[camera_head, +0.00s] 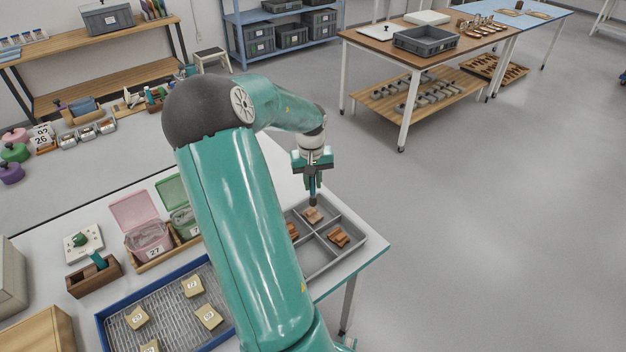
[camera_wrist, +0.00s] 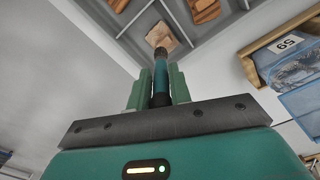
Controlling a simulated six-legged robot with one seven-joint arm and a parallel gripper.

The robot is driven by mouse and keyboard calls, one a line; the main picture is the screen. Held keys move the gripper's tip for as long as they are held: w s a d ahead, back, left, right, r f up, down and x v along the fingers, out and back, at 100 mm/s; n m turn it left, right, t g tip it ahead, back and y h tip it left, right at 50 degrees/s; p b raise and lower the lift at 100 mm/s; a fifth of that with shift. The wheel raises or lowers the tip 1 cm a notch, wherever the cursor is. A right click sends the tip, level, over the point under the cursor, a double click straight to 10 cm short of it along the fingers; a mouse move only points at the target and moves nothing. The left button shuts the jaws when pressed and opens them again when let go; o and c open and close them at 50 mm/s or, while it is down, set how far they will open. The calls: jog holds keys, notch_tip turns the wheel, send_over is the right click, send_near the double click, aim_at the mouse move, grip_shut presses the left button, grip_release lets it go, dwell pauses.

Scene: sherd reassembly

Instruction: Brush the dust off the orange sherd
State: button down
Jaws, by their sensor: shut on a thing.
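My gripper (camera_head: 313,180) is shut on a brush (camera_head: 313,200) with a dark teal handle and a dark tip, held pointing down. In the wrist view the brush (camera_wrist: 161,62) stands between my gripper's fingers (camera_wrist: 161,75). A pale tan, dusty-looking sherd (camera_head: 313,215) lies in the rear compartment of the grey divided tray (camera_head: 356,244), under the brush tip. The same sherd shows in the wrist view (camera_wrist: 161,36); I cannot tell if the tip touches it. A browner orange sherd (camera_head: 340,236) lies in the right compartment. Another orange sherd (camera_head: 293,231) is partly hidden by my arm.
A blue-rimmed mesh tray (camera_head: 165,295) with numbered tan pieces is at the left front. A pink bin (camera_head: 148,236) and a green bin (camera_head: 181,215) stand in a wooden rack. A wooden block holder (camera_head: 95,275) is further left. The floor right of the table is clear.

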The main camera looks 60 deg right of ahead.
jog(key=shift+f, duration=1.05)
dwell(0.4)
jog(key=shift+a, duration=0.1)
dwell(4.7)
jog(key=shift+r, duration=0.1)
jog(key=shift+r, duration=2.9)
